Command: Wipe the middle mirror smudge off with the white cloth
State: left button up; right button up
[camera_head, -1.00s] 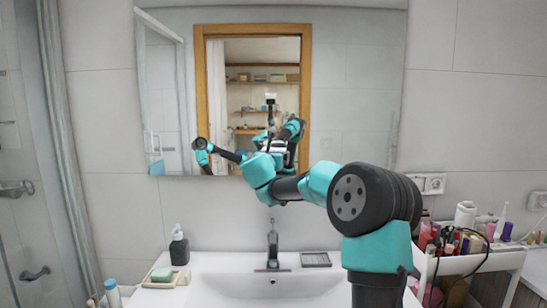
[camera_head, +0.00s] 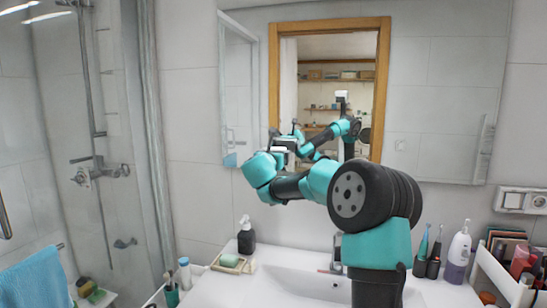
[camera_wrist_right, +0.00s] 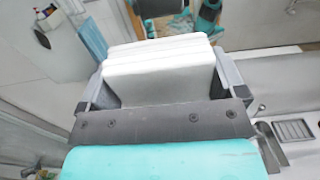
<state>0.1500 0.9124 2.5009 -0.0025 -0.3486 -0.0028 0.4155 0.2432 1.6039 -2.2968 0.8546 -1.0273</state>
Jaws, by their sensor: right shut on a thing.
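The white cloth (camera_wrist_right: 160,82) is a folded, layered block in the right wrist view. My right gripper (camera_wrist_right: 160,65) is shut on it, with a grey finger on each side. In the head view my right arm reaches up and left in front of the mirror (camera_head: 440,85), its wrist (camera_head: 262,170) over the mirror's lower left part. The gripper end is small there, and I cannot tell whether the cloth touches the glass. The middle smudge cannot be made out; the arm and its reflection cover part of the glass. My left gripper is not directly in view.
The white sink (camera_head: 285,285) lies below, with a dark soap bottle (camera_head: 246,235) and soap dish (camera_head: 229,263) to its left. A blue towel (camera_head: 35,278) hangs at left by the shower.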

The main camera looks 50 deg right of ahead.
aim_at(301, 151)
jog(key=shift+d, duration=0.1)
jog(key=shift+x, duration=2.9)
jog(key=shift+x, duration=1.2)
jog(key=shift+s+d, duration=0.4)
jog(key=shift+s, duration=0.45)
jog(key=shift+s+d, duration=0.4)
jog(key=shift+s, duration=0.4)
jog(key=shift+s+d, duration=0.5)
jog(key=shift+s, duration=0.3)
jog(key=shift+s+d, duration=0.55)
jog(key=shift+s, duration=0.2)
jog(key=shift+s, duration=0.1)
